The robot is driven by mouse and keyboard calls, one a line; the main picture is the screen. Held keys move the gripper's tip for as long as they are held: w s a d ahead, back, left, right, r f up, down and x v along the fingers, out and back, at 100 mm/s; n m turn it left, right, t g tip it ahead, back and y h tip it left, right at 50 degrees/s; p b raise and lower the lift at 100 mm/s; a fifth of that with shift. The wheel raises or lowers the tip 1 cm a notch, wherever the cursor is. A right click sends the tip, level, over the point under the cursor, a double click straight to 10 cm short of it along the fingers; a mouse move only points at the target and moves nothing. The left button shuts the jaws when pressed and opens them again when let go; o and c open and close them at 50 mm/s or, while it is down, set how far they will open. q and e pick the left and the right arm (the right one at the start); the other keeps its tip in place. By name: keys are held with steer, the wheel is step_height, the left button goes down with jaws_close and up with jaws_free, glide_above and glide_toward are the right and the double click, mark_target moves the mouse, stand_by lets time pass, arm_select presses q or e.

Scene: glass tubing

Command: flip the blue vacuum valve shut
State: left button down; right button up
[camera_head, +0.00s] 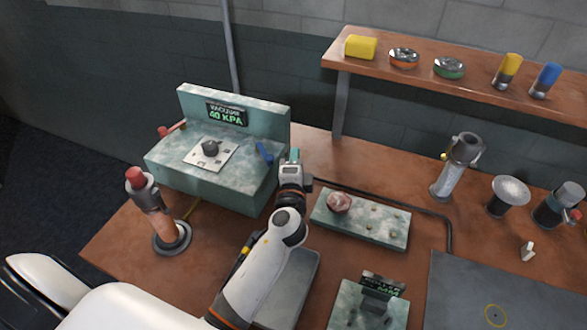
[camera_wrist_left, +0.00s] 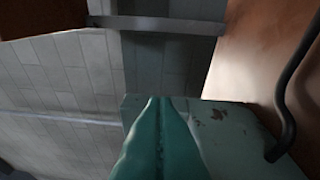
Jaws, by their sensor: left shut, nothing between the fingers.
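The vacuum unit (camera_head: 168,163) is a worn pale-green box at the back left of the bench. Its display (camera_head: 227,114) reads "VACUUM 40 KPA". The blue valve lever (camera_head: 264,153) sits at the right end of its top and stands tilted. My left gripper (camera_head: 294,154) is just right of the lever, by the box's right edge, with its teal fingers shut and empty. A gap shows between fingers and lever in the head view. The shut fingers fill the middle of the left wrist view (camera_wrist_left: 160,125); the lever is not seen there. My right gripper is not in view.
A red lever (camera_head: 172,130) is at the unit's left end. A red-topped burner-like cylinder (camera_head: 152,205) stands front left. A green block with a pinkish lump (camera_head: 339,202) lies right of my left arm. A black hose (camera_head: 410,203) runs behind it. A shelf (camera_head: 440,80) overhangs at the back right.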

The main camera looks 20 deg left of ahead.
mark_target(270, 161)
arm_select(q)
steer(key=s+a, duration=0.1)
steer(key=s+a+p, duration=0.1)
steer(key=s, duration=0.1)
steer(key=shift+a+f, duration=0.2)
steer(key=shift+a, duration=0.2)
steer(key=shift+w, duration=0.1)
steer(key=shift+s+a+b, duration=0.55)
steer(key=shift+s+a, duration=0.2)
steer(key=shift+s, duration=0.3)
steer(key=shift+w, duration=0.15)
